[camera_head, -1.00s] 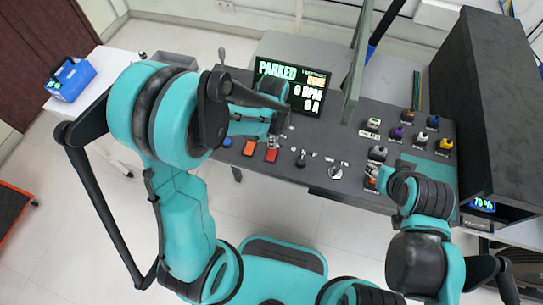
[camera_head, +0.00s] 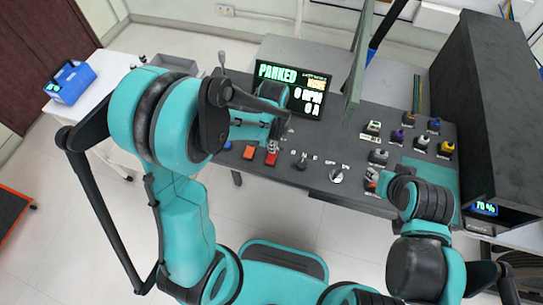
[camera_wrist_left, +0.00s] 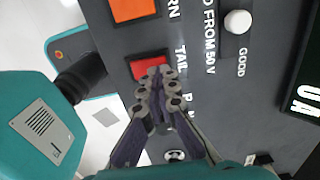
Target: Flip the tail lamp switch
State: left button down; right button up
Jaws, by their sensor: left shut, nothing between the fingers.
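The tail lamp switch is a red rocker (camera_wrist_left: 150,64) beside the word TAIL in the left wrist view. In the head view this red switch (camera_head: 271,158) sits near the front edge of the dark control panel. My left gripper (camera_wrist_left: 161,80) is shut and empty. Its fingertips overlap the lower right edge of the red rocker in the wrist view; I cannot tell whether they touch it. In the head view the left gripper (camera_head: 274,138) is just behind the red switch and partly hidden by my arm. My right gripper is not clearly visible.
An orange switch (camera_wrist_left: 135,8) sits beside the red one. A white knob (camera_wrist_left: 237,21) is on the panel's other side. A display reading PARKED (camera_head: 292,88) stands behind. Several coloured connectors (camera_head: 409,135) and a rotary knob (camera_head: 336,175) are to the right.

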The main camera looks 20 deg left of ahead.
aim_at(264, 162)
pick_arm(q)
jog(key=shift+f+b, duration=0.95)
jog(key=shift+f, duration=0.15)
dwell(0.8)
jog(key=shift+r, duration=0.15)
jog(key=shift+r+p, duration=2.7)
jog(key=shift+r, duration=0.75)
jog(key=s+a+r+n+t+b, duration=0.1)
jog(key=s+a+r+n+t, duration=0.1)
jog(key=s+r+n, duration=0.3)
jog(key=s+a+r+n+t+b, duration=0.1)
jog(key=s+r+n+t, duration=0.4)
jog(key=n, duration=0.8)
jog(key=shift+s+a+r+b, duration=0.15)
jog(key=shift+a+r+b, duration=0.2)
jog(key=shift+a+r, duration=0.45)
